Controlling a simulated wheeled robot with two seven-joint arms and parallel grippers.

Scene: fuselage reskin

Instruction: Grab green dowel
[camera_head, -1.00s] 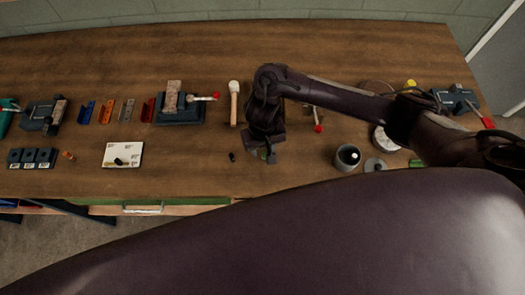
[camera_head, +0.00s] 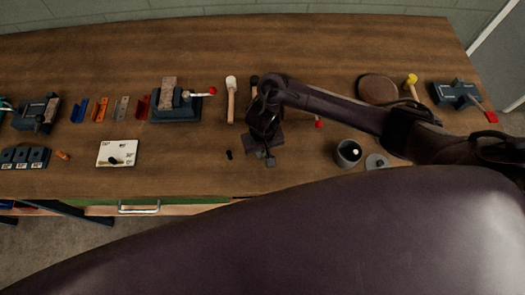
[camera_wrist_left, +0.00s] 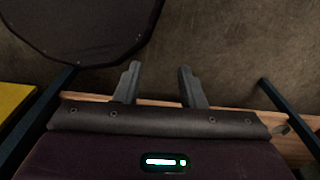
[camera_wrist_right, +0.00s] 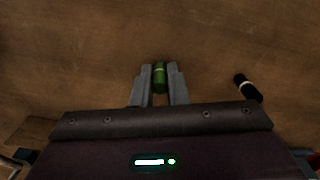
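The green dowel (camera_wrist_right: 160,76) stands out between the fingertips of my right gripper (camera_wrist_right: 159,84) in the right wrist view. Both fingers lie close against its sides, so the gripper is shut on it. In the head view my right gripper (camera_head: 265,156) is low over the front middle of the workbench; the dowel is hard to make out there. My left gripper (camera_wrist_left: 157,82) is open and empty in the left wrist view, with floor behind it. It is not seen in the head view.
A small black piece (camera_wrist_right: 247,87) lies right of the dowel in the right wrist view. On the bench (camera_head: 190,180) are a mallet (camera_head: 232,98), a vise (camera_head: 178,108), a white card (camera_head: 117,153) and a grey cup (camera_head: 348,153).

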